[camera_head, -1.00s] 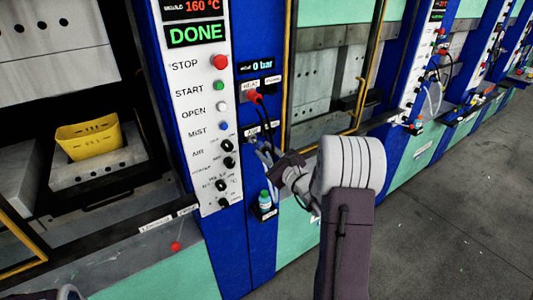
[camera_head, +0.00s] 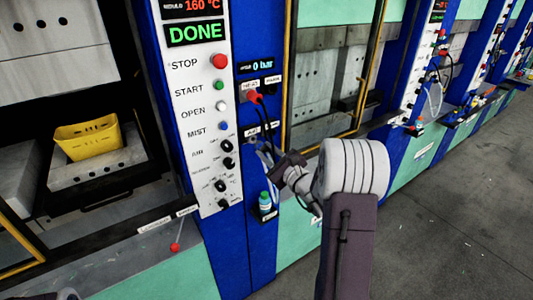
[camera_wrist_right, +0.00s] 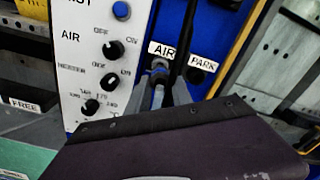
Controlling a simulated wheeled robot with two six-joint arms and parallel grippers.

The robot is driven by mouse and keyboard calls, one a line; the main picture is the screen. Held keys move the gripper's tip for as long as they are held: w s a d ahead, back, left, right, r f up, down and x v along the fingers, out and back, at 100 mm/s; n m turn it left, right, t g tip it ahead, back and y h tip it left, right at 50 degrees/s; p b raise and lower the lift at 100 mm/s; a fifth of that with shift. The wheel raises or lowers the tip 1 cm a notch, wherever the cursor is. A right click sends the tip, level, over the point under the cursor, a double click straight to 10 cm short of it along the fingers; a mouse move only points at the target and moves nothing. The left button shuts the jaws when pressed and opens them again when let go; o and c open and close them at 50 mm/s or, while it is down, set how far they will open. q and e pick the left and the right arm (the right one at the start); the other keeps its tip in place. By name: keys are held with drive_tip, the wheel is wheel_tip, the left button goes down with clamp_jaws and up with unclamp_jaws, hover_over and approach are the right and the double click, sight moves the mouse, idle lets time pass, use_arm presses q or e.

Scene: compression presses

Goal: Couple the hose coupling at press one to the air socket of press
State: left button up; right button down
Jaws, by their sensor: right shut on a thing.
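My right gripper (camera_head: 272,160) is at the blue column of the near press, just below the AIR and PARK labels. In the right wrist view its jaws (camera_wrist_right: 156,92) are shut on the hose coupling (camera_wrist_right: 158,75), a small grey and blue piece mostly hidden by the fingers. The coupling is right under the AIR label (camera_wrist_right: 162,50), in front of the air socket. The socket is covered, and I cannot tell whether the coupling is seated in it. A dark hose (camera_wrist_right: 184,50) passes beside it. My left gripper is not clearly visible.
The control panel (camera_head: 205,120) with knobs and buttons is left of the gripper. A red plug (camera_head: 254,97) with dark cables hangs above. A small bottle (camera_head: 264,199) stands on a ledge below. A yellow basket (camera_head: 88,137) sits inside the press. Open floor (camera_head: 450,220) lies right.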

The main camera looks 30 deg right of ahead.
sight(265, 150)
idle(0.3)
drive_tip(key=shift+b, duration=0.45)
drive_tip(key=shift+w+a+b, duration=0.15)
drive_tip(key=shift+w+b, duration=0.5)
drive_tip(key=shift+w, duration=0.9)
drive_tip(key=shift+w+r, duration=0.1)
drive_tip(key=c, duration=1.1)
unclamp_jaws()
drive_tip(key=shift+o, duration=0.2)
drive_tip(key=shift+w, duration=0.15)
